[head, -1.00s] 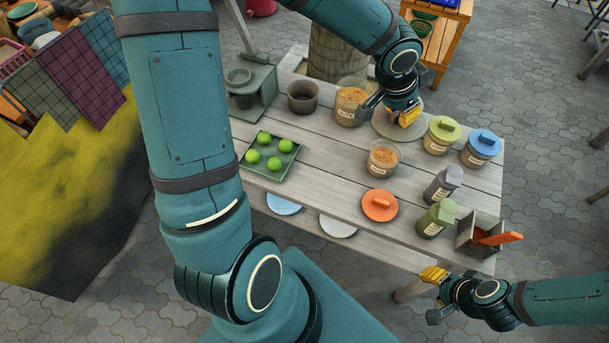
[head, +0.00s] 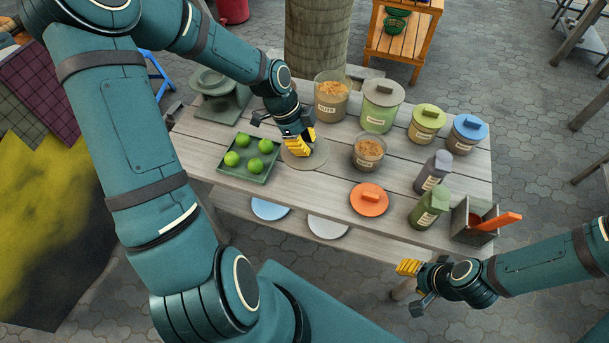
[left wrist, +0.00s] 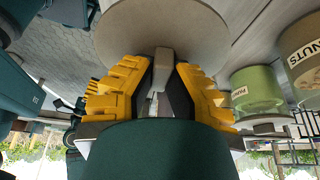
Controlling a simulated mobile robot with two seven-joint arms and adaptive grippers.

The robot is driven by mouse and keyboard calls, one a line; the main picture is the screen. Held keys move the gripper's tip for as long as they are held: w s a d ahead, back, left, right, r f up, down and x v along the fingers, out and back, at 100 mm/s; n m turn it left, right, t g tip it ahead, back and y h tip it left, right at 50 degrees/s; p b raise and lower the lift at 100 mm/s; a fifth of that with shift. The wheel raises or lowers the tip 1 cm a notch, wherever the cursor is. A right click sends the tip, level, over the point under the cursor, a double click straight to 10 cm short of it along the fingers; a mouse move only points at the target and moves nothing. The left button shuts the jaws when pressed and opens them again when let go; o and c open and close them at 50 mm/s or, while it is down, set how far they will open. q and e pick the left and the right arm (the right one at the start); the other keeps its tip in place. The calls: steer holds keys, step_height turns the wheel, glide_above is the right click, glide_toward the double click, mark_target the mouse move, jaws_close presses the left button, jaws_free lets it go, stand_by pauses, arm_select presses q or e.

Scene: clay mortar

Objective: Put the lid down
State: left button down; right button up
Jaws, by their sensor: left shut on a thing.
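A round beige-grey lid (head: 305,158) with a bar handle is in my left gripper (head: 300,147). It is level, between the tray of green fruit and the open jars; I cannot tell whether it touches the tabletop. In the left wrist view, the yellow-padded fingers (left wrist: 160,85) are shut on the handle and the lid's disc (left wrist: 160,30) fills the top middle. An open glass jar labelled NUTS (head: 331,103) stands just behind the lid. My right gripper (head: 413,287) is open and empty beyond the table's front edge.
A green tray (head: 262,178) of fruit is left of the lid. An open glass jar (head: 369,160) and an orange lid (head: 370,200) are to the right. Lidded jars, bottles and a box (head: 462,222) fill the right side. A grey-green stand (head: 220,100) is at back left.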

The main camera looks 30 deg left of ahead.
mark_target(287, 145)
arm_select(q)
step_height(287, 145, down, 10)
steer(key=b, duration=0.2)
steer(key=shift+b, duration=0.3)
steer(key=shift+f, duration=0.15)
steer(key=c, duration=1.1)
jaws_free()
steer(key=shift+a+r, duration=0.1)
steer(key=shift+r, duration=0.3)
steer(key=p+v, duration=0.3)
steer(key=v, duration=0.8)
steer(key=shift+s+a+r+p, duration=0.15)
steer(key=shift+a+r+p, duration=0.1)
steer(key=shift+p, duration=0.1)
